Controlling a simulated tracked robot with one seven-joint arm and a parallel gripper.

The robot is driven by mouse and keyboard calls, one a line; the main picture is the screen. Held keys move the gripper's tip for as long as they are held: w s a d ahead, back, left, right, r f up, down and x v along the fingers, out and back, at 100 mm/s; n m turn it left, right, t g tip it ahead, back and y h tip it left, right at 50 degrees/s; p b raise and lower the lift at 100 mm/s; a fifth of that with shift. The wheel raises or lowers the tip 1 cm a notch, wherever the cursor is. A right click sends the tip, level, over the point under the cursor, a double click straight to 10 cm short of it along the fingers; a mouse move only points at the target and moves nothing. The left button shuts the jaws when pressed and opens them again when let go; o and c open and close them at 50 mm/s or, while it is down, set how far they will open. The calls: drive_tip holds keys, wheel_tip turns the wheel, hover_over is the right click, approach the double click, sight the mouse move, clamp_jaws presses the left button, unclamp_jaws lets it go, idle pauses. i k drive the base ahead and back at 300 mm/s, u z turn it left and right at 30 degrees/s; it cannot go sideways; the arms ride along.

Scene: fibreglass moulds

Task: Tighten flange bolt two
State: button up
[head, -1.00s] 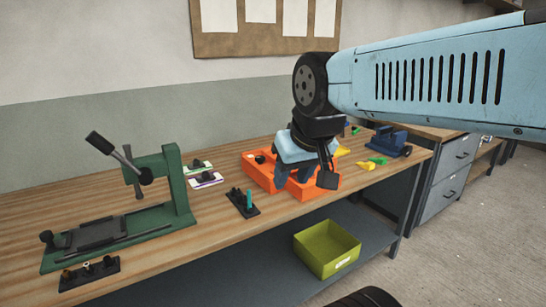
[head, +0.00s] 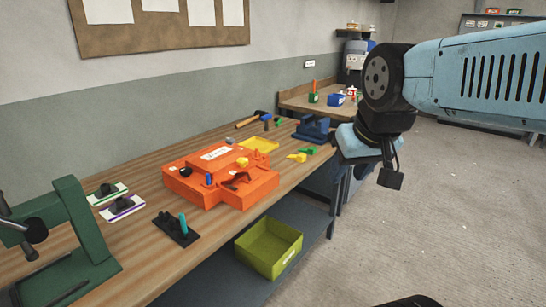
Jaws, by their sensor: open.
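An orange mould block (head: 205,192) lies on the wooden workbench (head: 140,245). It bears a white label, a black knob (head: 185,172), a blue peg (head: 209,179), a yellow knob (head: 242,162) and a dark tool-like part (head: 238,180). I cannot tell which of these, if any, is flange bolt two. My gripper (head: 362,168) is open and hangs to the right of the mould, past the bench's front edge, apart from it. Its fingertips are small and partly hidden, and I see nothing held.
A green press (head: 70,235) stands at the left. A black holder with a teal peg (head: 178,229) sits before the mould. A yellow tray (head: 260,145), blue vise (head: 313,129) and hammer (head: 252,121) lie beyond. A green bin (head: 268,250) is on the lower shelf. Floor is free at right.

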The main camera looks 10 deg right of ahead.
sight(242, 162)
drive_tip(key=u, duration=0.85)
drive_tip(key=i, duration=0.15)
drive_tip(key=z, duration=2.45)
drive_tip(key=k, duration=0.5)
drive_tip(key=u, duration=1)
drive_tip(key=i, duration=0.6)
drive_tip(key=z, duration=0.25)
